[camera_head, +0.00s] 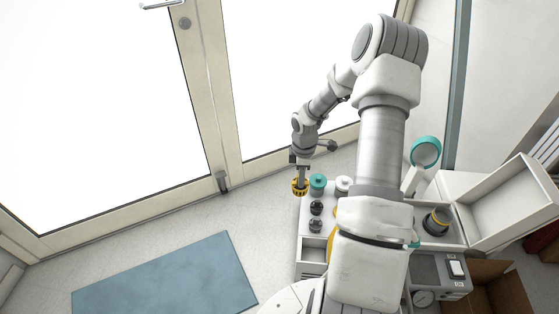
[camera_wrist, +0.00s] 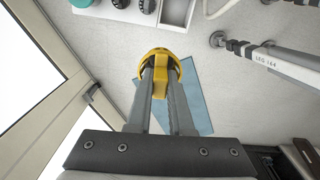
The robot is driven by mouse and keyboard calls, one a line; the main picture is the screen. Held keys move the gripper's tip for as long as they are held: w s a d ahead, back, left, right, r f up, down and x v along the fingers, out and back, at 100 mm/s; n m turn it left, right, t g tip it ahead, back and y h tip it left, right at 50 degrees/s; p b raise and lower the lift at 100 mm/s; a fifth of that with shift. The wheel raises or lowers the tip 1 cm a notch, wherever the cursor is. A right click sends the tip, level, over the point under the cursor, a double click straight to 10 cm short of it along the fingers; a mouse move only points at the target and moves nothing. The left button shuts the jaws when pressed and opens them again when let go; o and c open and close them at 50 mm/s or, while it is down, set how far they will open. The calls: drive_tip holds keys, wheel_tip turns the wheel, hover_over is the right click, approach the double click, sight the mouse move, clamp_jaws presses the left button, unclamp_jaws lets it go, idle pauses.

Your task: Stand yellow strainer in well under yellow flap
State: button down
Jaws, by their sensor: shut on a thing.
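My gripper (camera_head: 300,182) is shut on the yellow strainer (camera_head: 300,188). In the wrist view the gripper (camera_wrist: 161,85) has its two fingers on a bar across the yellow ring of the strainer (camera_wrist: 160,54). The strainer hangs in the air at the left edge of the compressor unit (camera_head: 306,248). A yellow curved part (camera_head: 333,241) shows beside my arm, mostly hidden; I cannot tell if it is the yellow flap. The well under the flap cannot be made out.
A teal strainer (camera_head: 317,183), a white one (camera_head: 342,184) and dark knobs (camera_head: 316,207) stand on the unit's left side. A teal round flap (camera_head: 425,152) stands raised at the back. An open white lid (camera_head: 515,198) is at right. Floor with a blue mat (camera_head: 165,278) lies left.

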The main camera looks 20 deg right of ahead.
drive_tip(key=s+d+f+n+b, duration=0.1)
drive_tip(key=s+f+n+b, duration=0.1)
drive_tip(key=f, duration=0.8)
drive_tip(key=s+d+f+n+b, duration=0.2)
drive_tip(key=f+n, duration=0.3)
drive_tip(key=f, duration=0.6)
drive_tip(key=s+d+f+n+b, duration=0.1)
drive_tip(key=s+f+n+b, duration=0.2)
drive_tip(key=f, duration=0.8)
drive_tip(key=shift+s+d+f+n, duration=0.25)
drive_tip(key=shift+s+d+n, duration=0.15)
drive_tip(key=shift+s, duration=0.2)
drive_tip(key=shift+f+b, duration=0.3)
drive_tip(key=shift+b, duration=0.25)
wheel_tip(320, 180, down, 5)
drive_tip(key=b, duration=0.5)
drive_tip(key=shift+f, duration=0.1)
drive_tip(key=shift+f, duration=1.85)
